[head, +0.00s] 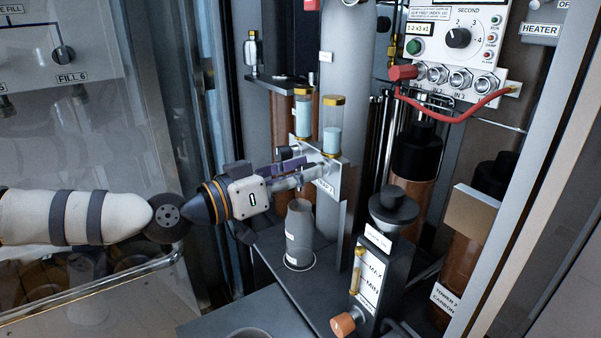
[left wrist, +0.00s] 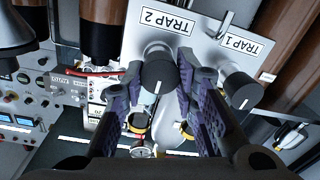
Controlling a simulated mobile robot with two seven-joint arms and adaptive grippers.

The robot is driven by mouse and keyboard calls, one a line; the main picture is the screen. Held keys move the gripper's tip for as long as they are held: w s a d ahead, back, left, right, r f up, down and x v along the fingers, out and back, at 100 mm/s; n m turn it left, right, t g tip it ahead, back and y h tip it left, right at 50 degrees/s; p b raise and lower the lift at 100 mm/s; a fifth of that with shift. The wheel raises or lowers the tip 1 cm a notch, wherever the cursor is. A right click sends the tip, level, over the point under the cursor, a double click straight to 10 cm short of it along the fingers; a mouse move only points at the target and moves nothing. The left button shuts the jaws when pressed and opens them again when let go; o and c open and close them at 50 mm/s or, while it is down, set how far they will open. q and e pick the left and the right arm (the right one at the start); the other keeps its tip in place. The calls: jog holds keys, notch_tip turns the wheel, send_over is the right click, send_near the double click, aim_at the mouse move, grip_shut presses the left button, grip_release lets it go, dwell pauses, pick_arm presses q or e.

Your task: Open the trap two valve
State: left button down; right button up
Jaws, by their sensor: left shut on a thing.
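The trap two valve (left wrist: 158,78) is a round black knob with a white line mark, below the "TRAP 2" label (left wrist: 167,21) in the left wrist view. My left gripper (left wrist: 160,88) has its two purple-padded fingers on either side of this knob and is shut on it. A second black knob, the trap one valve (left wrist: 243,92), sits beside it near the "TRAP 1" label. In the head view my left gripper (head: 292,174) reaches the white trap bracket (head: 328,180) from the left. My right gripper is not in view.
Two gold-capped glass tubes with pale blue filling (head: 332,130) stand just above the bracket. A black MAX/MIN reservoir (head: 370,275) stands to the right. A red hose (head: 455,117) hangs at the upper right.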

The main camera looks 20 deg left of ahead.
pick_arm(q)
jog(key=shift+n, duration=0.3)
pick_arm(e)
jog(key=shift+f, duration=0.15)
pick_arm(q)
jog(key=shift+f+n+g+h+b, duration=0.2)
jog(key=shift+n+b, duration=1.75)
jog(key=shift+n, duration=3.25)
jog(key=shift+f+n+g+h+b, duration=0.2)
jog(key=shift+n+b, duration=1.75)
jog(key=shift+n, duration=3.25)
jog(key=shift+r+n+g+h+b, duration=0.2)
jog(key=shift+n+b, duration=1.75)
jog(key=shift+n, duration=3.25)
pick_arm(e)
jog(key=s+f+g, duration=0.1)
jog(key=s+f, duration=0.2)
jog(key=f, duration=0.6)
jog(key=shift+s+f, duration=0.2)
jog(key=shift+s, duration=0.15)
pick_arm(q)
jog(key=shift+f+n, duration=0.1)
jog(key=shift+n, duration=0.2)
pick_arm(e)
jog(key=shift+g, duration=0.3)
